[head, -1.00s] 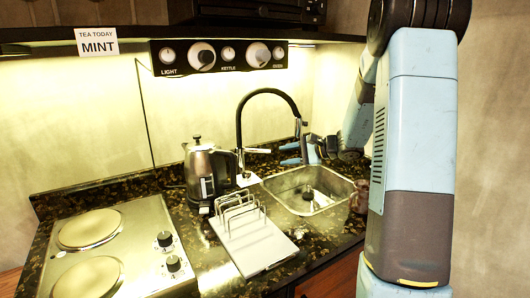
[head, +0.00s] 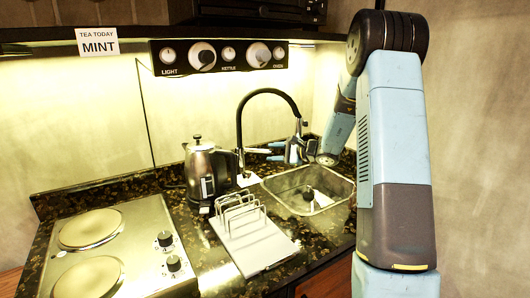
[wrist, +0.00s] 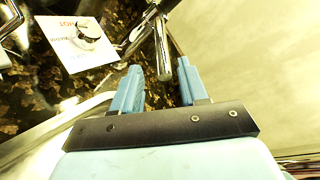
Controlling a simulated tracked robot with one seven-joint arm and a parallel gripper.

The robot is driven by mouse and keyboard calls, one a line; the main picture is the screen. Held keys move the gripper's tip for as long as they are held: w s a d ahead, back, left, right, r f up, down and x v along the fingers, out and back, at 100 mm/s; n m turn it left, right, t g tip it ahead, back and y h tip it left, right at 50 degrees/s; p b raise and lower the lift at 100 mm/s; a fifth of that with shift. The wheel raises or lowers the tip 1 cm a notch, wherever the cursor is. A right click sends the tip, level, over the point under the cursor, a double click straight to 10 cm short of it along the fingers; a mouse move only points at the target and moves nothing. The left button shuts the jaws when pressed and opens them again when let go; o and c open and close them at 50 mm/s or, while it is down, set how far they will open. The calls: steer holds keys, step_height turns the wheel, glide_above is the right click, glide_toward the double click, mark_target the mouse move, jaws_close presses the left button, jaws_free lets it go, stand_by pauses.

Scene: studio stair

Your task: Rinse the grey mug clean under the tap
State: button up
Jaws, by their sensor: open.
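My gripper (head: 279,151) is open and empty at the back of the sink, beside the tap's hanging spout. In the wrist view its two blue fingers (wrist: 158,72) are spread, with the metal tap spout (wrist: 161,48) showing in line with the gap; I cannot tell if it is truly between them. The tap (head: 239,125) has a black arched hose. A white card marked HOT (wrist: 72,50) with a round metal knob (wrist: 89,32) lies at the tap's base. The sink (head: 337,187) holds a dark round thing, perhaps the drain. I cannot make out the grey mug.
A metal kettle (head: 199,170) stands left of the tap. A two-plate hob (head: 125,235) is at the left. The control panel (head: 218,56) hangs above.

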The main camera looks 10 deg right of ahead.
mark_target(261, 150)
steer(key=shift+r+x, duration=0.15)
steer(key=shift+x, duration=1.35)
steer(key=shift+r+x, duration=0.2)
steer(key=shift+x, duration=1.35)
steer(key=shift+c, duration=0.2)
steer(key=shift+w, duration=0.1)
jaws_close()
steer(key=shift+r, duration=0.1)
